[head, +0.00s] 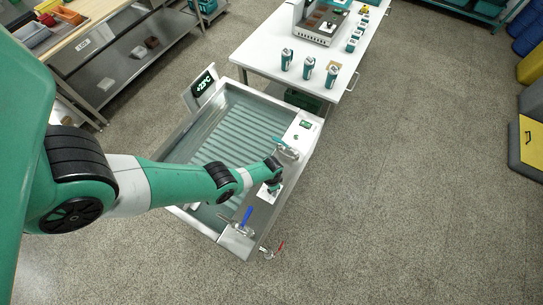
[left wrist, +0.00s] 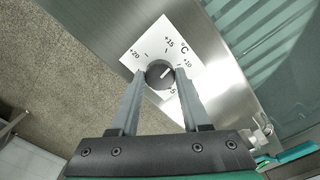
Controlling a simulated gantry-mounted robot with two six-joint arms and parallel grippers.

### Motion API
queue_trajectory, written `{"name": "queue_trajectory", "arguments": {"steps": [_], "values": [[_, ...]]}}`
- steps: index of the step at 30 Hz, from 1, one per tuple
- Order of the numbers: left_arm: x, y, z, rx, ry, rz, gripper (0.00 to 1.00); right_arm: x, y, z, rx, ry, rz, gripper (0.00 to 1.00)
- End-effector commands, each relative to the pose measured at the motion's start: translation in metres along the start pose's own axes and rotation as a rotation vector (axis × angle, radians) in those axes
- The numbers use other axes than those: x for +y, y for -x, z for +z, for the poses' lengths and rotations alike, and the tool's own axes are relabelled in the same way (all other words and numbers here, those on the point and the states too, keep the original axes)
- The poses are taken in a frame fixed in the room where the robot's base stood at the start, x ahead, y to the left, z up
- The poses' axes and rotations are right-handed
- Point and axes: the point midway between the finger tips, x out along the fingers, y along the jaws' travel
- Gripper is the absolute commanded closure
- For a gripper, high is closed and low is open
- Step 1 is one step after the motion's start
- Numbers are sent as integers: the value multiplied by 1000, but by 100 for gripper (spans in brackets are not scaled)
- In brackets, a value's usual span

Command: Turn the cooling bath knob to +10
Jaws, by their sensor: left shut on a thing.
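The cooling bath knob (left wrist: 159,74) is a dark round dial on a white scale plate (left wrist: 146,44) marked +20, +15, +10 and a partly hidden 5, with °C. A light pointer line on the knob points roughly toward the +10 side; its exact setting is hard to read. My left gripper (left wrist: 160,77) is shut on the knob, one finger on each side. In the head view my left gripper (head: 273,186) is over the scale plate on the bath's front ledge and hides the knob. My right gripper is not in view.
The cooling bath (head: 229,93) is a steel basin with a display (head: 204,84) that appears to read +23°C. A blue-handled valve (head: 246,216) and a red-handled tap (head: 280,247) are near its lower corner. A white table (head: 262,58) with several canisters stands behind.

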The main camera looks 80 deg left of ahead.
Motion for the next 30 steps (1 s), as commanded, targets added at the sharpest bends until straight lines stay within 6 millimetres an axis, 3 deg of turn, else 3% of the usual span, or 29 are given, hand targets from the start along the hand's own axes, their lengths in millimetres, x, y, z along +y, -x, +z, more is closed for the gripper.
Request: {"name": "queue_trajectory", "arguments": {"steps": [15,30], "values": [[0,-1,0,0,-456,-1,100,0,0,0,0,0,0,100],[0,-1,0,0,-654,-1,100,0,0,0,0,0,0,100]]}}
